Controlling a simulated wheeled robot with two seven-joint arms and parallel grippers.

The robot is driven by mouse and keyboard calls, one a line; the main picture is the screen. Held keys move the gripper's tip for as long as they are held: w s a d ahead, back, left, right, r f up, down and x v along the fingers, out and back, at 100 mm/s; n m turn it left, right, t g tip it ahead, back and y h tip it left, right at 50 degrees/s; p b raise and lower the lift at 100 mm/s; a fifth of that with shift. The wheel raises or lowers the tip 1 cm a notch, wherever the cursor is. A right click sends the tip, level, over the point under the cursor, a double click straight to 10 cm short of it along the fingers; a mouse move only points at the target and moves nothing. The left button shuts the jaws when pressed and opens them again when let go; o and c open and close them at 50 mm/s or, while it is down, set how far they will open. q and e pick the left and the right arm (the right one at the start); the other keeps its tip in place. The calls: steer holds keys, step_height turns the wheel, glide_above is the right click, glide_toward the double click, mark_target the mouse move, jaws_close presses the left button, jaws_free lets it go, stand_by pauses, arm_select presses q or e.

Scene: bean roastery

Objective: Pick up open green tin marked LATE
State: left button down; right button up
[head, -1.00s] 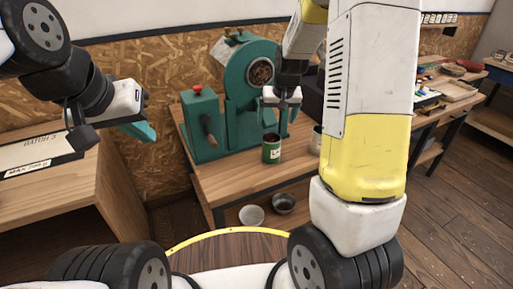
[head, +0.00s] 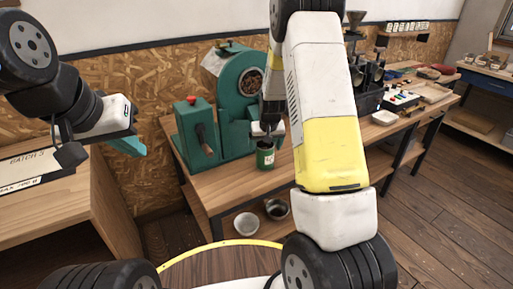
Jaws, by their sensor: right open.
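A green tin (head: 265,159) with a pale label stands upright on the wooden bench in front of the green roaster; its lettering is too small to read. My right gripper (head: 267,143) points down at the tin's top, its open fingers at the rim. I cannot tell whether they touch it. The gripper partly hides the tin's mouth. My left gripper (head: 130,146), with teal fingers, hangs at the left, well away from the tin. Its finger gap cannot be made out.
The roaster (head: 238,95) stands close behind the tin, with a red-topped green box (head: 196,127) to its left. Two bowls (head: 246,223) sit on the shelf below. My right arm hides part of the bench. A wooden table (head: 60,213) stands at the left.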

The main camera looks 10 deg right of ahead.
jaws_close()
stand_by(0.4)
